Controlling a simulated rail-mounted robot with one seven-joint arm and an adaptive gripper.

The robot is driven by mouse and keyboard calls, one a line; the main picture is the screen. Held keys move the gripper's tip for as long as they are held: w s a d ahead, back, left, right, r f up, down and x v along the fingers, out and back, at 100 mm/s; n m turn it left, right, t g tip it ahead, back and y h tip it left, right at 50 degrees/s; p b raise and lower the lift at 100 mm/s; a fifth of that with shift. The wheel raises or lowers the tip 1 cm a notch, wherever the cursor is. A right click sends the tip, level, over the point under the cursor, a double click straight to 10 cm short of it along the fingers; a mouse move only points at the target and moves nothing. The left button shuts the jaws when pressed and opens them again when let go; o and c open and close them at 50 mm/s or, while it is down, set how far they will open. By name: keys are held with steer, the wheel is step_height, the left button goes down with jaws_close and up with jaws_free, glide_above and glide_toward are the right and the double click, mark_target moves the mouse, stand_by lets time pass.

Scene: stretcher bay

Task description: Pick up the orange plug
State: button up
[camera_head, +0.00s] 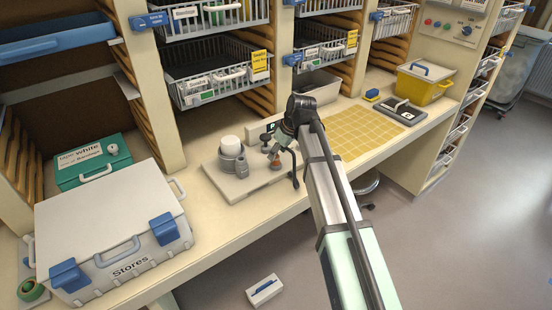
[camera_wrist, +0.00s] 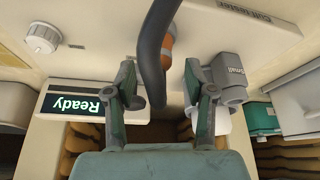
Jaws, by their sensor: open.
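The orange plug (camera_head: 276,163) shows as a small orange piece at the right part of a pale board (camera_head: 236,188) on the counter, in the head view. In the wrist view the plug (camera_wrist: 168,43) lies between and beyond my fingers, partly hidden by a dark curved strip. My gripper (camera_head: 282,152) is open around or just above the plug in the head view. Its two fingers stand apart in the wrist view (camera_wrist: 160,88), with no visible contact on the plug. The plug's lower end is hard to make out.
A grey holder with a white cylinder (camera_head: 230,146) and a small grey cylinder marked Small (camera_wrist: 222,76) stand close by. A Ready display (camera_wrist: 75,103) is near the other finger. A yellow grid mat (camera_head: 352,133) lies clear to the right; a Stores case (camera_head: 110,225) stands left.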

steer(key=shift+p+x, duration=0.3)
steer(key=shift+x, duration=1.1)
jaws_close()
steer(key=shift+r, duration=0.1)
